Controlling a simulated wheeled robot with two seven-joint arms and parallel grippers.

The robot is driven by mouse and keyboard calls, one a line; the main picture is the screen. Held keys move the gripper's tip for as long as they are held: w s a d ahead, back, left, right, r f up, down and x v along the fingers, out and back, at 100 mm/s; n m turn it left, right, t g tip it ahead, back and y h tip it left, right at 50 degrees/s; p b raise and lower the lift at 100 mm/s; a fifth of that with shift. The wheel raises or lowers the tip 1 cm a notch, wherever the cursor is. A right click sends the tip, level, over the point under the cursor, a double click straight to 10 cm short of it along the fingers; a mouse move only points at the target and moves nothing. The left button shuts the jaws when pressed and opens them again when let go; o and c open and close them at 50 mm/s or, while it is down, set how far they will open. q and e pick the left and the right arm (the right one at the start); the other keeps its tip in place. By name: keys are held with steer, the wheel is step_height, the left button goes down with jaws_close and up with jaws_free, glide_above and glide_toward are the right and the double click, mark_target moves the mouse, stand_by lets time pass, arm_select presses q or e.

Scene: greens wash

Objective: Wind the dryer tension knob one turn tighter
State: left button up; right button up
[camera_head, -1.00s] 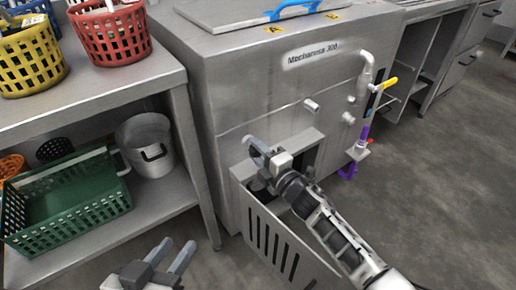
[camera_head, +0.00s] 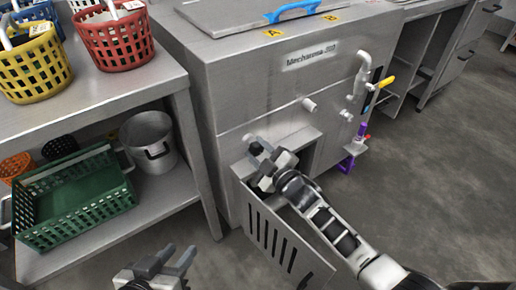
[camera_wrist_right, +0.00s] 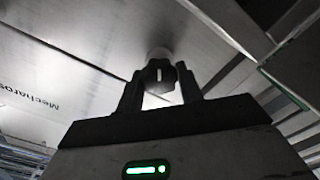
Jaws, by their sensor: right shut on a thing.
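The dryer tension knob (camera_wrist_right: 158,74) is a small dark lobed knob with a white mark. In the right wrist view it sits between the two fingers of my right gripper (camera_wrist_right: 160,92), which is shut on it.
A slotted metal panel (camera_head: 283,250) stands out below my right gripper. Pipes with a yellow-handled valve (camera_head: 386,82) are on the machine's right. A shelf on the left holds yellow (camera_head: 40,68) and red (camera_head: 112,40) baskets, a green crate (camera_head: 75,205) and a pot (camera_head: 148,140).

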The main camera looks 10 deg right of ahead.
steer(key=shift+f, duration=0.1)
stand_by(0.5)
steer(key=o, duration=1)
arm_select(q)
steer(key=shift+r, duration=0.1)
arm_select(e)
steer(key=shift+s, duration=0.15)
steer(key=shift+s+d, duration=0.2)
steer(key=shift+s, duration=0.1)
arm_select(q)
steer(key=shift+s+a+r+g+y+p, duration=0.35)
steer(key=shift+a+r+p, duration=0.2)
steer(key=shift+p, duration=1.35)
arm_select(e)
steer(key=shift+v, duration=7.55)
arm_select(q)
steer(key=shift+a+f, duration=0.1)
